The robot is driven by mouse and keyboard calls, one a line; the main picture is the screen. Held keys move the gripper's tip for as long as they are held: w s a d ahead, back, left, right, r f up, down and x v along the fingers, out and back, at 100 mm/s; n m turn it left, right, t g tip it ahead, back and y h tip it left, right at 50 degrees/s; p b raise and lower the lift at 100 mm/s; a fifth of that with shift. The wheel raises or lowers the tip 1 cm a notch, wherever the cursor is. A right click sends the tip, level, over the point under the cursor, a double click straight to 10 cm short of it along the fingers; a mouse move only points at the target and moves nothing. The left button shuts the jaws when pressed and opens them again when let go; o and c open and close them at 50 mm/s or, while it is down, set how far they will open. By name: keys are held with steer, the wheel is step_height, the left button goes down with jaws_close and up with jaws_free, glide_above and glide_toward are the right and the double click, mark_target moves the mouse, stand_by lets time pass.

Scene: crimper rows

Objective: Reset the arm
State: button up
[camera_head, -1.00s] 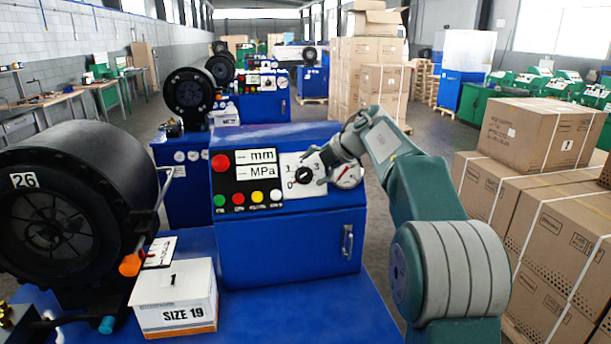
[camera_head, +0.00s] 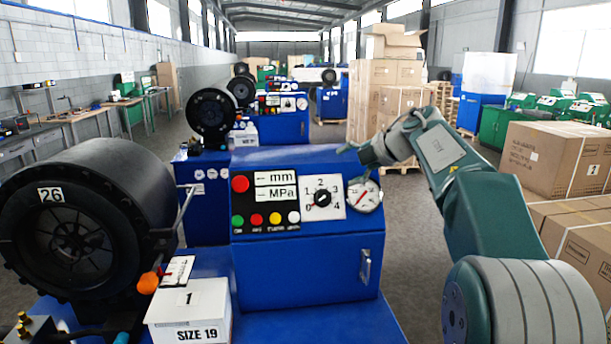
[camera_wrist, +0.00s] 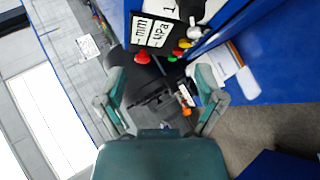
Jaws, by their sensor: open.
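My gripper (camera_head: 352,150) is at the upper right edge of the blue control box (camera_head: 305,255) in the head view, above the pressure gauge and clear of the rotary dial (camera_head: 322,198). The dial has a black knob on a white plate numbered 0 to 4. In the wrist view my gripper (camera_wrist: 160,88) has its two fingers spread apart with nothing between them. The panel with the mm and MPa displays (camera_wrist: 153,32) shows beyond the fingers there. The far finger is partly hidden in the head view.
The black crimper head marked 26 (camera_head: 75,225) stands at left, with a white SIZE 19 box (camera_head: 190,312) in front. A round gauge (camera_head: 364,196) sits right of the dial. Stacked cartons (camera_head: 565,160) stand at right. Another blue crimper is behind.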

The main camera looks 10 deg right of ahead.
steer(key=s+a+r+m+t+h, duration=0.1)
steer(key=s+r+m+t+h, duration=0.15)
steer(key=r+m+t, duration=0.3)
steer(key=s+r+m+t+h, duration=0.1)
steer(key=s+r+m+t, duration=0.3)
steer(key=r+m, duration=0.15)
steer(key=s+d+f+m+g+h, duration=0.3)
steer(key=s+d+f+m+h, duration=0.1)
steer(key=s+f+m+h, duration=0.55)
steer(key=s+a+f+m+g+y, duration=0.2)
steer(key=s+f+g, duration=0.3)
steer(key=s+f, duration=0.6)
steer(key=s+a+f+m+g+y, duration=0.2)
steer(key=s+a+f+g+y, duration=0.1)
steer(key=s+f, duration=0.7)
steer(key=shift+s+a+f+g+y, duration=0.35)
steer(key=shift+s+a+g, duration=0.45)
steer(key=shift+a, duration=0.2)
